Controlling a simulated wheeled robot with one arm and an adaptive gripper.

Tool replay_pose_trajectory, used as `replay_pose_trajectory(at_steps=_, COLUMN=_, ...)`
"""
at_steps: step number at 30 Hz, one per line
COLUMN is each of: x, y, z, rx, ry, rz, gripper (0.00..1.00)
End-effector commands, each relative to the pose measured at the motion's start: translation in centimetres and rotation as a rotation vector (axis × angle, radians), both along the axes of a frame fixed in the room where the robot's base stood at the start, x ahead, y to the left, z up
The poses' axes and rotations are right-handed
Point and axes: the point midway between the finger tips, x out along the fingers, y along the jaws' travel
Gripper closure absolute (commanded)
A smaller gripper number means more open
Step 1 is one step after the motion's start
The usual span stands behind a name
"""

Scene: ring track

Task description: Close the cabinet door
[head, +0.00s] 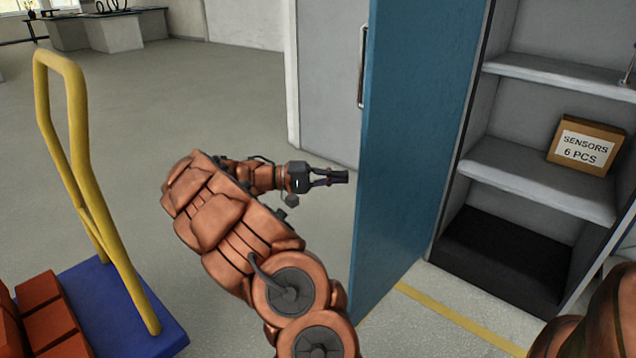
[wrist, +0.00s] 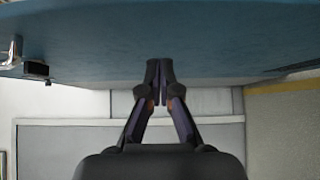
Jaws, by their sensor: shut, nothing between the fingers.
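The blue cabinet door (head: 415,130) stands wide open in the head view, swung out from the left side of the grey cabinet (head: 470,245). A metal handle (head: 362,66) is on the door's left face. My gripper (head: 345,177) is shut and empty, to the left of the door with its tips close to that face. In the wrist view the door (wrist: 220,40) spans the top, and the shut fingertips (wrist: 160,75) reach up to it. I cannot tell whether they touch. The handle (wrist: 14,52) shows at the far left there.
A cardboard box (head: 588,145) labelled "SENSORS 6 PCS" sits on a cabinet shelf. A blue trolley (head: 130,310) with a yellow handle (head: 75,130) and red bricks stands at the left. A yellow line (head: 460,318) marks the floor before the cabinet. Open floor lies behind my arm.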

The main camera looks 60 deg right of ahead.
Motion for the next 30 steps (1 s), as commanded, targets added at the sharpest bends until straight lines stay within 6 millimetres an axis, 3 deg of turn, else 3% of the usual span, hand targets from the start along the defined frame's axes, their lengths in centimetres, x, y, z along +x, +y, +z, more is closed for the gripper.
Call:
replay_pose_trajectory(at_steps=13, x=-3.5, y=0.8, z=0.0, rx=-0.002, ry=-0.001, rz=0.001, gripper=1.0)
replay_pose_trajectory(at_steps=30, x=-4.0, y=1.1, z=0.1, rx=-0.001, ry=-0.001, rz=0.002, gripper=1.0)
